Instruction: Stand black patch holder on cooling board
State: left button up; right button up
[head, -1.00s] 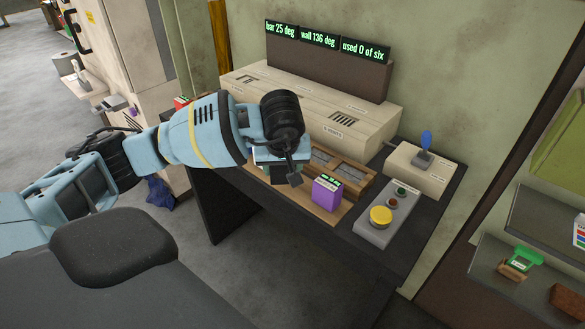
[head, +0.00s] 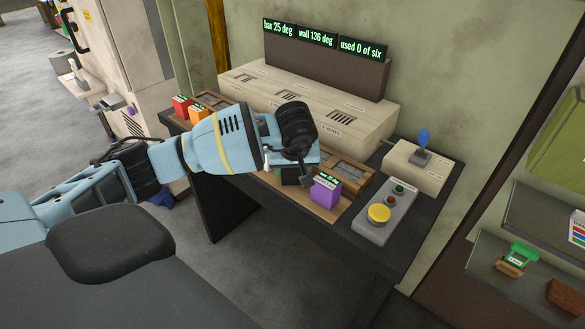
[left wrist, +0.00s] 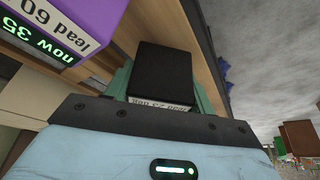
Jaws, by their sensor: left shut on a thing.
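The black patch holder (left wrist: 163,73) is between the teal fingers of my left gripper (left wrist: 165,92) in the left wrist view, with a pale label on its lower edge. In the head view my left gripper (head: 295,175) is low over the front of the desk, left of the purple holder, and its wrist hides most of the held block. A wooden board (head: 325,212) runs along the desk front below it; I take it for the cooling board. I cannot tell whether the black holder touches it. My right gripper is not in view.
The purple holder (head: 325,191) stands close right of my gripper; its display also shows in the left wrist view (left wrist: 55,25). A wooden tray (head: 352,171) lies behind. A grey button box (head: 384,217) is at right. Red (head: 181,105) and orange (head: 199,114) blocks stand at the left end.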

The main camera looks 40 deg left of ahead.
pick_arm(q)
jog(key=shift+f, duration=0.15)
jog(key=o, duration=1.1)
jog(key=shift+r, duration=0.35)
jog(key=v, duration=1.1)
jog(key=shift+s+r+p, duration=0.15)
jog(key=shift+r+p, duration=0.1)
jog(key=shift+p, duration=0.05)
jog(key=shift+d, duration=0.15)
